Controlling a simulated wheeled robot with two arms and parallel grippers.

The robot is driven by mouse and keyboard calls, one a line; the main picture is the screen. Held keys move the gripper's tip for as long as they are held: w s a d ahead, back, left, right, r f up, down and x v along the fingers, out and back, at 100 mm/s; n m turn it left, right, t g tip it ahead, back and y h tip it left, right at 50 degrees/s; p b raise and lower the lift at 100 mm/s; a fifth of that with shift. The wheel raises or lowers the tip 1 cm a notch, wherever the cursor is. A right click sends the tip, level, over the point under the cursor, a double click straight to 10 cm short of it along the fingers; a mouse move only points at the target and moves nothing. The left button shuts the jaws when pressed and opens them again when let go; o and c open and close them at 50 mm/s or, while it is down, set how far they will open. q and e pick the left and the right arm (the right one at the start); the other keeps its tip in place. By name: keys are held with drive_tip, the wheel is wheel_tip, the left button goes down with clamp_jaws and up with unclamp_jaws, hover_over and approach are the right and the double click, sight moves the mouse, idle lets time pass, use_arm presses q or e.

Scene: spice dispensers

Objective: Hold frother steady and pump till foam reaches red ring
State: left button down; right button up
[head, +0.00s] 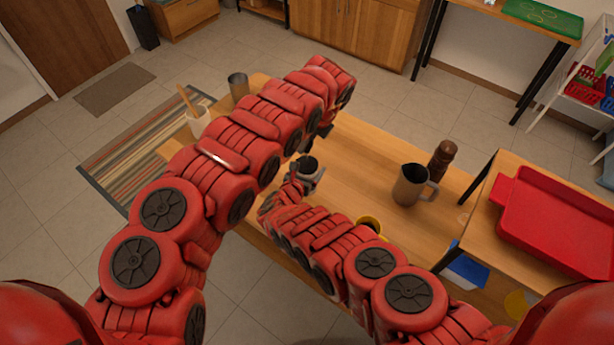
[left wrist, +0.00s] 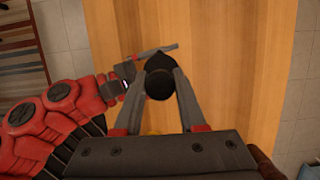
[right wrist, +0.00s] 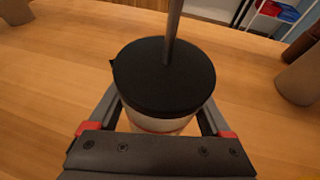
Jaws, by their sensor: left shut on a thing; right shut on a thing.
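The frother (head: 308,170) stands on the wooden table, with a black lid and a pale body. In the right wrist view its black lid (right wrist: 165,75) shows from above, with a grey rod (right wrist: 173,30) rising from it. My right gripper (right wrist: 160,122) is shut around the body below the lid. My left gripper (left wrist: 161,76) is above the frother, shut on the black plunger knob (left wrist: 159,85). In the head view my left arm partly hides that grip.
A grey mug (head: 410,185) and a brown pepper mill (head: 442,160) stand to the right on the table (head: 365,165). A yellow-rimmed cup (head: 369,223) is near my right arm. A white utensil pot (head: 199,120) and a metal cup (head: 238,86) are at the left. A red tray (head: 560,225) is far right.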

sight(308, 152)
use_arm(q)
drive_tip(key=shift+d+f, duration=0.15)
drive_tip(key=shift+f, duration=2.45)
drive_tip(key=shift+c, duration=2)
unclamp_jaws()
drive_tip(key=shift+a+r, duration=0.2)
drive_tip(key=shift+r, duration=3.3)
